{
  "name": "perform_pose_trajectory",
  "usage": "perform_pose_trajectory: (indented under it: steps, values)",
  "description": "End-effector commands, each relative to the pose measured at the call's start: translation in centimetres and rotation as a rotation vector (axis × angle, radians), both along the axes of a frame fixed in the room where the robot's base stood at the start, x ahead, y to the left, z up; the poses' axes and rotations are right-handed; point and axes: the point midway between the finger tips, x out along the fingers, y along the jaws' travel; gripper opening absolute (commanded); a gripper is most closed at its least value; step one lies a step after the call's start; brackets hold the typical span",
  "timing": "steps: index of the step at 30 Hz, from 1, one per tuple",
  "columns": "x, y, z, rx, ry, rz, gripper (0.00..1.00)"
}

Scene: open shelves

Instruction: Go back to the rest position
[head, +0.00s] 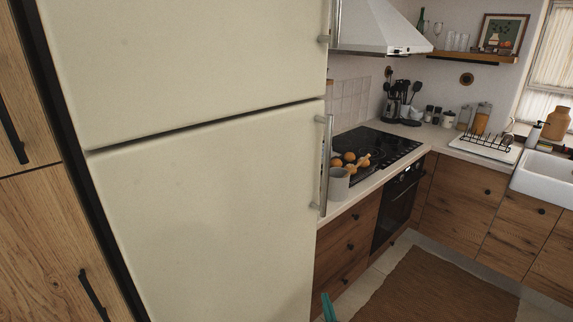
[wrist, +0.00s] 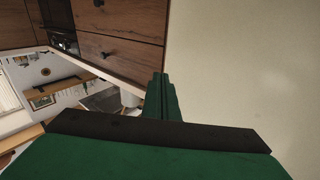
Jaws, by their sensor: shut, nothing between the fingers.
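My gripper (wrist: 161,97) shows in the wrist view as green fingers, pressed together with nothing between them. The cream fridge (wrist: 245,60) fills the right side of that view, with wooden drawers (wrist: 120,48) at upper left. The wrist picture is turned, so the counter and hob area appear below the drawers. In the head view a small teal piece of my gripper (head: 328,307) shows at the bottom edge, in front of the drawers and right of the fridge (head: 200,210). The rest of my arm is out of the head view.
The fridge handles (head: 325,165) stick out at its right edge. A grey cup (head: 339,184) and orange fruit (head: 351,160) are by the black hob (head: 375,150). The oven (head: 398,200) is below. A brown rug (head: 435,290) lies on open floor.

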Motion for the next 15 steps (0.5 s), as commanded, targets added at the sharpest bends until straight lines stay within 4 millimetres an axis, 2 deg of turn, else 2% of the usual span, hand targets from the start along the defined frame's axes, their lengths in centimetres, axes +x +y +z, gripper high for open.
perform_pose_trajectory:
  steps: [1, 6, 9, 15]
  values:
    - [-0.5, 3.4, -0.1, 0.039, -0.012, 0.013, 0.0]
    - [-3.0, 12.0, 0.7, 0.14, -0.052, 0.024, 0.0]
    - [-5.1, 16.0, 1.2, 0.195, -0.066, 0.022, 0.0]
    - [-10.3, 22.1, 2.0, 0.283, -0.075, 0.002, 0.0]
